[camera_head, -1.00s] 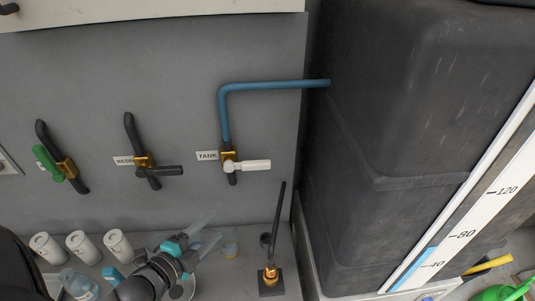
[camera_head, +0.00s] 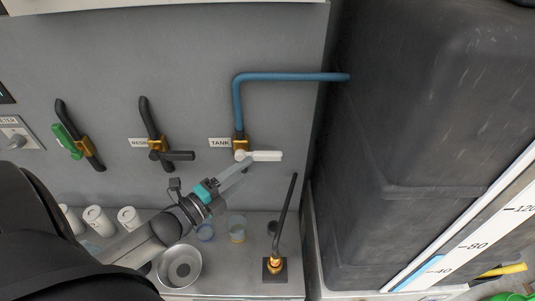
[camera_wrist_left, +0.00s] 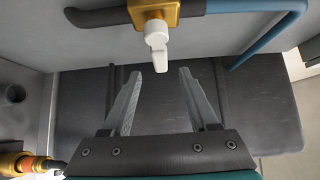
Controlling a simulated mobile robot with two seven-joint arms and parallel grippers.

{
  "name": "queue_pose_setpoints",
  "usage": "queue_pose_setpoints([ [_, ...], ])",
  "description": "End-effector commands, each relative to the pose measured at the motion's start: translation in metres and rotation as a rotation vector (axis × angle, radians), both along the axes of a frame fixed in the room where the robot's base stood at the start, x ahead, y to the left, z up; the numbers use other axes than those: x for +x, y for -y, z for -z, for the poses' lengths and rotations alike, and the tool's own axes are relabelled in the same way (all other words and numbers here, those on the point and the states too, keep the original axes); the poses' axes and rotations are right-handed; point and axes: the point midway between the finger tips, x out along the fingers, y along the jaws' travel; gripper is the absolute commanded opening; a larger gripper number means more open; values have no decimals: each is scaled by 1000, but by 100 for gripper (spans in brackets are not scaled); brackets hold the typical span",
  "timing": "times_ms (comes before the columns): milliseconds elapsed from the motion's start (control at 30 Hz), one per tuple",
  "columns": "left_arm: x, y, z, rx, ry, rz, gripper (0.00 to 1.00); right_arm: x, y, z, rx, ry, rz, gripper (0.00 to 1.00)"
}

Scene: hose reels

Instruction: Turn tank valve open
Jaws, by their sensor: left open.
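The tank valve has a brass body (camera_head: 240,146) below a blue pipe (camera_head: 238,108), beside a TANK label (camera_head: 219,142). Its white lever (camera_head: 265,156) points right, across the vertical pipe. My left gripper (camera_head: 246,164) is open and empty, its fingertips just below the lever's left part. In the left wrist view the white lever (camera_wrist_left: 158,52) hangs from the brass body (camera_wrist_left: 153,12). Its free end lies between the two fingertips (camera_wrist_left: 160,74) in the picture. I cannot tell whether they touch. My right gripper is out of view.
A second valve with a dark lever (camera_head: 178,155) and one with a green lever (camera_head: 68,140) are left on the same panel. Below stand white canisters (camera_head: 97,220), a metal bowl (camera_head: 180,266), small cups and a thin upright pipe (camera_head: 286,215). A large black tank (camera_head: 420,110) fills the right.

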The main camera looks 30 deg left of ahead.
Motion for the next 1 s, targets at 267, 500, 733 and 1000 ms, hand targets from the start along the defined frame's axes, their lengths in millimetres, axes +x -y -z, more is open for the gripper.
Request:
queue_pose_setpoints([
  [267, 41, 10, -1, 0, 2, 0, 60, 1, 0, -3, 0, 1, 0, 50],
  [500, 67, 16, 0, -1, 0, 0, 60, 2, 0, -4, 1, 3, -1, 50],
  [733, 78, 19, 0, -2, 0, 0, 60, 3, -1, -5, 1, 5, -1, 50],
  [1000, 78, 19, 0, -1, -1, 0, 60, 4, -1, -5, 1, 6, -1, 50],
])
